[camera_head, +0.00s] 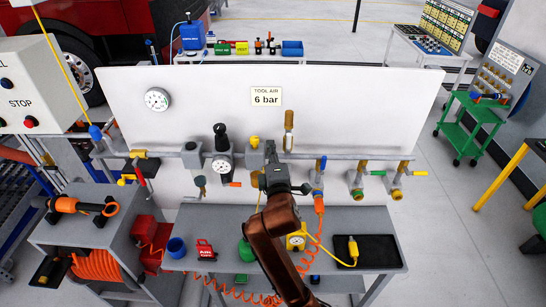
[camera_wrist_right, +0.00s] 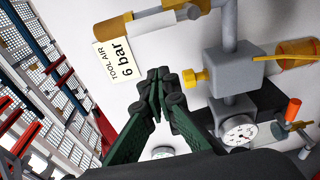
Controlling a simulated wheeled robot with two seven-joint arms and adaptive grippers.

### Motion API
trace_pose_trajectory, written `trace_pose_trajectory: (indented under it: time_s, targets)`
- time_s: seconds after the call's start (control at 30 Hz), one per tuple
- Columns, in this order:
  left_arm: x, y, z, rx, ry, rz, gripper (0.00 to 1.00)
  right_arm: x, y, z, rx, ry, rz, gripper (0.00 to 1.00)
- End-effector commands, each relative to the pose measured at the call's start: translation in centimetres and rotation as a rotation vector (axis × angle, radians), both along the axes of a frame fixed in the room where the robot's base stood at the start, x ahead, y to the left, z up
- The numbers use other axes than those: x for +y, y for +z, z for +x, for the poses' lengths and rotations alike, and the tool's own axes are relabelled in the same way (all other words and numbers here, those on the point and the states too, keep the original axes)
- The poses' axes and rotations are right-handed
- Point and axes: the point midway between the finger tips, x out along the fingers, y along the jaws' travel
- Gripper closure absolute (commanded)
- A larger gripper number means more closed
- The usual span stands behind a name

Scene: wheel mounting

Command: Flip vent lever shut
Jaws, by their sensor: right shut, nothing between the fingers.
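No label shows which is the vent lever. My right gripper (camera_head: 271,160) is in front of the pipe's middle, below the yellow knob (camera_head: 254,141). In the right wrist view, my right gripper (camera_wrist_right: 170,90) is shut and empty, its fingertips near the grey block with the yellow knob (camera_wrist_right: 192,79). My left gripper is out of view.
A bronze-coloured cylinder (camera_head: 289,121) stands above the pipe. A gauge (camera_head: 224,164) hangs left of the gripper.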

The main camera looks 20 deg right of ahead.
Motion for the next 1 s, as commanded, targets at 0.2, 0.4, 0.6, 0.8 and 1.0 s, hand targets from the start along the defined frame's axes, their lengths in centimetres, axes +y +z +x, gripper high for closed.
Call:
trace_pose_trajectory:
  time_s: [0.2, 0.4, 0.6, 0.8, 1.0]
  targets:
    - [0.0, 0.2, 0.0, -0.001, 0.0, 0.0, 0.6, -1.2, 0.0, 2.7, 0.0, -0.003, 0.002, 1.0]
    - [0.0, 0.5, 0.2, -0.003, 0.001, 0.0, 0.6, -3.3, 0.0, 1.5, 0.0, -0.001, 0.001, 1.0]
    - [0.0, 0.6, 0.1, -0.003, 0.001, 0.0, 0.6, -4.0, -0.1, 1.1, 0.001, 0.001, 0.001, 1.0]
    - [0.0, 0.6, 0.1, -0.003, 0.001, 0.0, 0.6, -4.0, -0.1, 1.1, 0.001, 0.0, 0.0, 1.0]
    - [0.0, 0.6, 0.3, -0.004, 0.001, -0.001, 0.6, -4.2, 0.0, 1.2, -0.001, -0.002, 0.007, 1.0]
